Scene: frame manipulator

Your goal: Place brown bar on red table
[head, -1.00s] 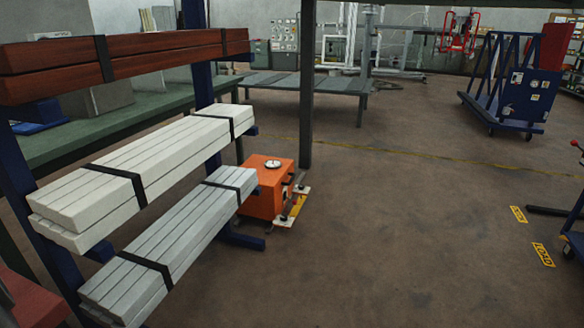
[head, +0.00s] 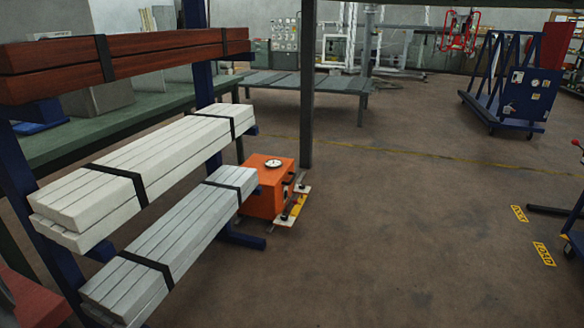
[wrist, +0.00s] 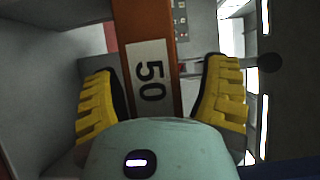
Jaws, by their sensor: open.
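Reddish-brown bars (head: 160,52), bound with black straps, lie on the top level of a blue rack in the head view. In the wrist view, my gripper (wrist: 161,68) has its two yellow ribbed fingers spread apart. An orange-brown beam (wrist: 146,20) with a white "50" label shows between and beyond the fingers, with gaps on both sides. I cannot tell whether this beam is the brown bar or how far off it is. A red surface (head: 36,302) shows in part at the lower left of the head view; I cannot tell if it is the red table.
Bundles of white bars (head: 150,165) and grey bars (head: 170,245) lie on lower rack levels. An orange box (head: 265,195) stands on the floor beside the rack. A grey post (head: 306,100) rises behind it. The brown floor (head: 400,220) to the right is mostly clear.

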